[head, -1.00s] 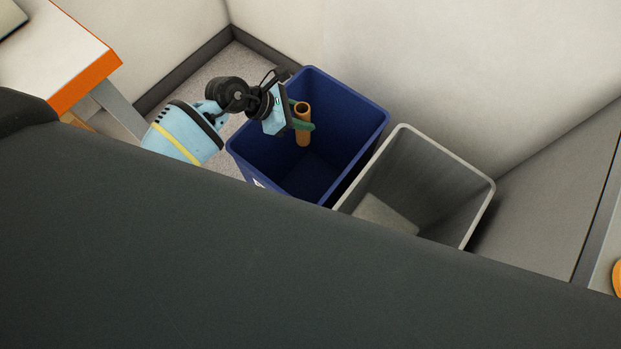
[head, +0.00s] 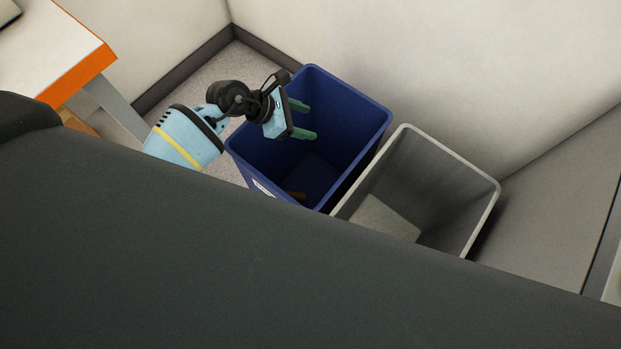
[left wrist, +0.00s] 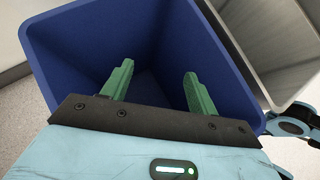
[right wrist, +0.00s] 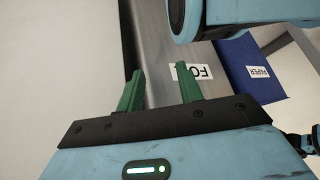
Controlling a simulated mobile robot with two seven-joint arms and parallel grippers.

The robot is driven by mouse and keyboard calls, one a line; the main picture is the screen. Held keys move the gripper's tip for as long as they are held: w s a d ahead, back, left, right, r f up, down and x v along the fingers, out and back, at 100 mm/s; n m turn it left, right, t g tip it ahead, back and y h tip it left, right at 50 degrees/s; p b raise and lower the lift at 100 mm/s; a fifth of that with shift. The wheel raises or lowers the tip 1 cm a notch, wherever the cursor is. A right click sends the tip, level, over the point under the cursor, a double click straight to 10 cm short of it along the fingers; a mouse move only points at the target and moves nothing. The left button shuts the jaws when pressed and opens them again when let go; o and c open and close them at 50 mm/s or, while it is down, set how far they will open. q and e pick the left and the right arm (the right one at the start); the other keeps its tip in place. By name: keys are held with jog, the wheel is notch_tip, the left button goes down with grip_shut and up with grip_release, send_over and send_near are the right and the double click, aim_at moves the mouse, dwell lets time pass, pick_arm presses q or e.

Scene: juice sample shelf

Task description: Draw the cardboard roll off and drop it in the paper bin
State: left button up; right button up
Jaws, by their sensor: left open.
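The brown cardboard roll (head: 296,196) lies low inside the blue bin (head: 350,115), mostly hidden by the bin's near wall and my own body. The blue bin also shows in the left wrist view (left wrist: 75,45). In the right wrist view it (right wrist: 238,50) carries a PAPER label. My left gripper (head: 310,120) is over the bin's mouth, open, with nothing between its green fingers; the left wrist view shows it empty too (left wrist: 158,70). My right gripper (right wrist: 161,70) shows only in the right wrist view, its fingers apart and empty.
A grey bin (head: 470,205) stands right of the blue one, close beside it. Pale walls (head: 450,60) rise behind both bins. A white table with an orange edge (head: 80,75) is at the upper left. My dark body covers the lower part of the head view.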

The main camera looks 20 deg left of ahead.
pick_arm(q)
jog(key=v, duration=0.7)
jog(key=shift+a+r+p, duration=0.25)
jog(key=shift+p, duration=0.2)
jog(key=shift+s+d, duration=0.1)
jog(key=shift+s, duration=0.05)
